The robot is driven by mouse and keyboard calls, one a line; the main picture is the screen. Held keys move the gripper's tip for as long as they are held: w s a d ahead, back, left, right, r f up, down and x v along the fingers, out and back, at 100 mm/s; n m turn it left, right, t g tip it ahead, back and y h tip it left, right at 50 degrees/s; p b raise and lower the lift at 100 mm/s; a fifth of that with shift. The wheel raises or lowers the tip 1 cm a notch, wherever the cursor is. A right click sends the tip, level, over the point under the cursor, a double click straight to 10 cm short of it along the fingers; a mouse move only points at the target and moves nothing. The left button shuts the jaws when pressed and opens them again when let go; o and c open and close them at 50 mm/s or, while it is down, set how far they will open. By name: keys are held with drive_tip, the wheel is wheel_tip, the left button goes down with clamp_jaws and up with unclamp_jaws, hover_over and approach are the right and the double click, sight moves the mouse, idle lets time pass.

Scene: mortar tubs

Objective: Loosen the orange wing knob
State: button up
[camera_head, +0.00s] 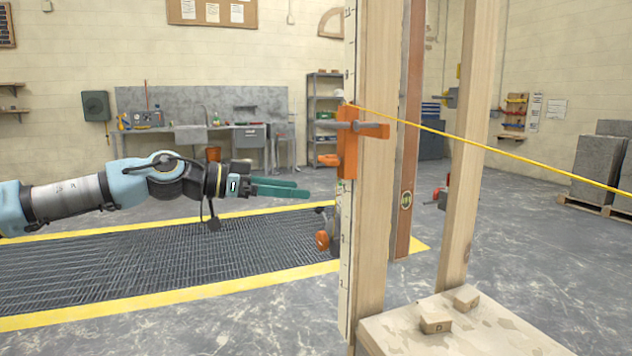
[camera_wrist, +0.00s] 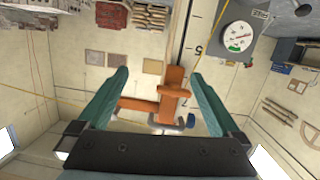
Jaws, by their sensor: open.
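An orange clamp (camera_head: 347,152) is fixed high on the upright timber post, with a grey screw and an orange arm sticking out to the right. In the wrist view the orange wing knob (camera_wrist: 176,90) is a short crosspiece on the front of the clamp (camera_wrist: 174,76).
A yellow string (camera_head: 480,146) runs from the post near the clamp to the right. A round dial (camera_wrist: 237,37) is beside the numbered staff (camera_wrist: 197,42). An orange round part (camera_head: 322,240) sits lower by the post. Floor grating (camera_head: 170,262) lies below my arm.

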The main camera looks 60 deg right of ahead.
sight(323, 160)
drive_tip(key=w+r+h, duration=0.2)
drive_tip(key=w+r, duration=0.2)
drive_tip(key=r, duration=0.1)
drive_tip(key=shift+g, duration=0.3)
drive_tip(key=p+x, duration=0.1)
drive_tip(key=x, duration=0.9)
drive_tip(key=shift+s+d+f, duration=0.1)
drive_tip(key=shift+d+f, duration=0.05)
drive_tip(key=shift+d, duration=0.2)
drive_tip(key=c, duration=1.1)
